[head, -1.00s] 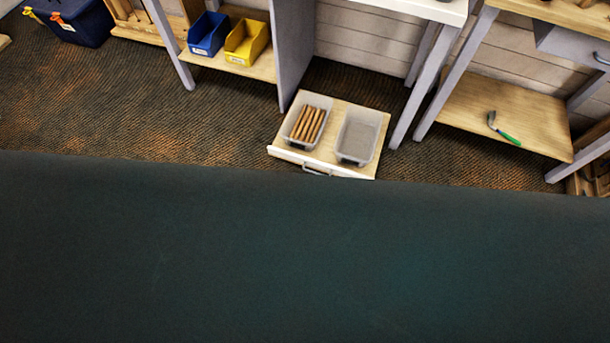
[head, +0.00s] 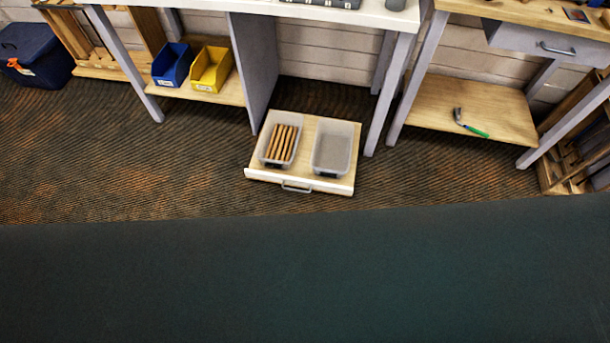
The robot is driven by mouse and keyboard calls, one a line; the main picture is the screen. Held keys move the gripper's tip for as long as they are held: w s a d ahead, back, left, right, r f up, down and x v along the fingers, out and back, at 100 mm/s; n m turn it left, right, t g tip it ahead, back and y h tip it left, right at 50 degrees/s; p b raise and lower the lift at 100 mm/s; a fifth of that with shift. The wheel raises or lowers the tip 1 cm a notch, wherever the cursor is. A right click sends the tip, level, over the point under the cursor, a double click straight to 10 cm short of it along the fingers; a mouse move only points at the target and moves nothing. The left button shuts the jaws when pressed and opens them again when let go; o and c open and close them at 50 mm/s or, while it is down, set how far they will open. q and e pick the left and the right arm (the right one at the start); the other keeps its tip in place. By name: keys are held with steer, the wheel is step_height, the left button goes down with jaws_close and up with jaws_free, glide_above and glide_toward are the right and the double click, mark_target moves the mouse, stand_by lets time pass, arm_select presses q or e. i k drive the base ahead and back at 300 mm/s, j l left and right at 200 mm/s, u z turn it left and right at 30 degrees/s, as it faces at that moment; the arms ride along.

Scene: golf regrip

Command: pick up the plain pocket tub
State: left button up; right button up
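Two clear plastic tubs sit side by side on an open, low wooden drawer (head: 307,190) under the white bench. The right tub (head: 332,150) looks empty or holds only something flat and grey. The left tub (head: 264,157) holds several brown sticks (head: 282,143). I cannot tell from markings which one is the plain pocket tub; each has a dark patch low on its front. Neither of my grippers is in view.
A blue bin (head: 171,66) and a yellow bin (head: 211,70) stand on a shelf to the left. A green-handled tool (head: 470,125) lies on the right shelf. A dark blue tote (head: 35,55) is far left. A dark surface (head: 310,280) fills the foreground, with carpet (head: 130,180) beyond.

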mark_target(330, 155)
steer(key=z, duration=0.4)
steer(key=i+z, duration=0.1)
steer(key=z, duration=0.3)
steer(key=j+z, duration=0.1)
steer(key=z, duration=0.25)
steer(key=j+z, duration=0.1)
steer(key=z, duration=0.3)
steer(key=i+j+z, duration=0.15)
steer(key=j+z, duration=0.25)
steer(key=i+j+z, duration=0.1)
steer(key=j+z, duration=0.55)
steer(key=j, duration=1.3)
